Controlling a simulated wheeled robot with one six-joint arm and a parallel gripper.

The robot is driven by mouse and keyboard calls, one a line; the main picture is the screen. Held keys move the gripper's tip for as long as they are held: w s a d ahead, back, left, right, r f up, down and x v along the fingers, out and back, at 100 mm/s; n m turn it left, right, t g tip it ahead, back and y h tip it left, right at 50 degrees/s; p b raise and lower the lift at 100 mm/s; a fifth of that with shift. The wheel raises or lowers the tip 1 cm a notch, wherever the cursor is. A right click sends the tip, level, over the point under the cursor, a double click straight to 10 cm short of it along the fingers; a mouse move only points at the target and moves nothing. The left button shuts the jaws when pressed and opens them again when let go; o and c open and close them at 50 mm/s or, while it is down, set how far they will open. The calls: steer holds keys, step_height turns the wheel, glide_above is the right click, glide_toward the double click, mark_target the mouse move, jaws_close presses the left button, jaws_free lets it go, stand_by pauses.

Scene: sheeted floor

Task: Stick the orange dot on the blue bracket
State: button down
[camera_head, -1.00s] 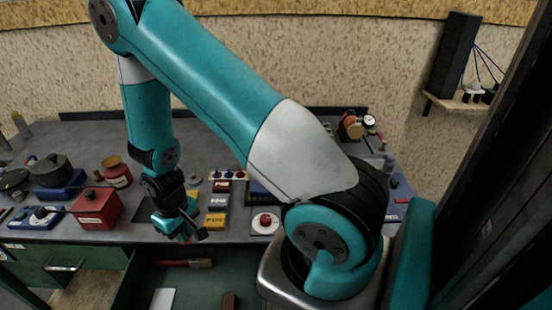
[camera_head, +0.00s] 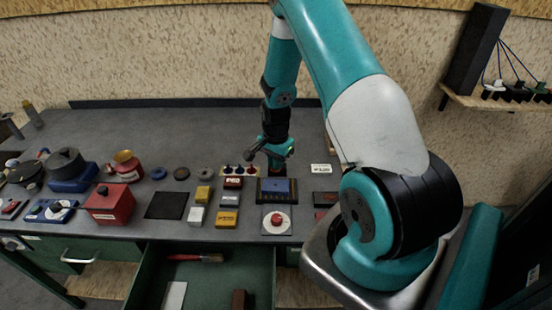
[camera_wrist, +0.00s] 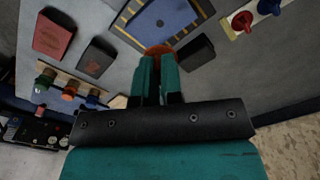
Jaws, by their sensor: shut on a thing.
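The blue bracket (camera_head: 279,186) lies on a dark board with yellow marks (camera_head: 263,198) near the front of the bench. In the wrist view the bracket (camera_wrist: 160,19) is a flat blue piece with a small hole, beyond my fingertips. My gripper (camera_head: 272,150) is behind the bracket, over the bench. In the wrist view its teal fingers (camera_wrist: 157,60) are close together, shut on the orange dot (camera_wrist: 158,49), which shows at their tips beside the board's edge. The dot appears apart from the bracket. It cannot be made out in the head view.
A red button on a white plate (camera_head: 277,223) stands in front of the board. Small labelled boxes (camera_head: 228,219) and a rack with blue-and-red pieces (camera_head: 238,169) are to its left. A green drawer (camera_head: 206,281) stands open below. The bench's back is clear.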

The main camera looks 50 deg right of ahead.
mark_target(276, 185)
stand_by(0.3)
steer(key=shift+f+b, duration=2.35)
steer(key=shift+f, duration=0.6)
steer(key=shift+f+b, duration=0.3)
steer(key=shift+f, duration=0.1)
steer(key=shift+f+b, duration=0.35)
steer(key=shift+f, duration=0.05)
steer(key=c, duration=1.2)
jaws_free()
steer(key=shift+r, duration=0.15)
